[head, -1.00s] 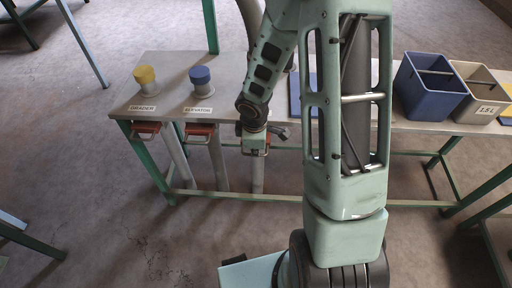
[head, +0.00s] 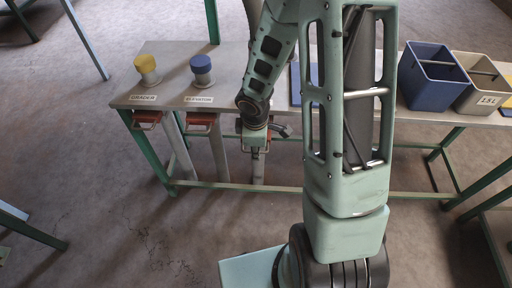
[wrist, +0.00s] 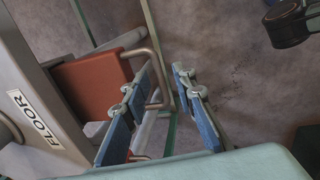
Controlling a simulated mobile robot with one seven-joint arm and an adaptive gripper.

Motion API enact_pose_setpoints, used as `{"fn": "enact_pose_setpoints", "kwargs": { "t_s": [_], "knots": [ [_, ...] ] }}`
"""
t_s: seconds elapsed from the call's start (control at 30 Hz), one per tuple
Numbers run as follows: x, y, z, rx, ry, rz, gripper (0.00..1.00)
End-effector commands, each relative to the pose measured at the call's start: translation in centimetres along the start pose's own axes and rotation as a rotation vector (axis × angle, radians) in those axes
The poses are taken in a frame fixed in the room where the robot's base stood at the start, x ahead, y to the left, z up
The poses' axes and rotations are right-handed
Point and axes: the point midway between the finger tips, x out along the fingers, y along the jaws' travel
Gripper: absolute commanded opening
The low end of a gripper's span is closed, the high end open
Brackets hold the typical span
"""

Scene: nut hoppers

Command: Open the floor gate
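The floor gate is a red-orange plate (wrist: 92,82) with a bent metal handle (wrist: 153,62), under a bench edge labelled FLOOR (wrist: 33,117) in the wrist view. My gripper (wrist: 161,80) is open, with two blue-padded fingers apart. The handle's outer bend shows close to the fingertips, partly behind the left finger; I cannot tell whether they touch. In the head view my gripper (head: 254,150) hangs at the bench's front edge, right of the other two gates, and my arm hides most of the floor gate.
The grader gate (head: 147,118) and elevator gate (head: 201,119) hang under the bench (head: 222,75) to the left. A yellow-topped post (head: 146,67) and a blue-topped post (head: 201,67) stand above them. A blue bin (head: 432,80) and a beige bin (head: 482,90) stand at right.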

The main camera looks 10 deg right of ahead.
Motion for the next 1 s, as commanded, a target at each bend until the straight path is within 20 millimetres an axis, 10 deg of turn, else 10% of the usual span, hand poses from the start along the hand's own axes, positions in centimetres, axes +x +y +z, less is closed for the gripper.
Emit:
{"fn": "enact_pose_setpoints", "kwargs": {
  "t_s": [0.43,1.0],
  "knots": [
    [-1.4,0.3,-0.1,0.004,0.003,0.006,0.24],
    [-10.0,0.3,0.1,0.004,0.000,0.007,0.24]
  ]
}}
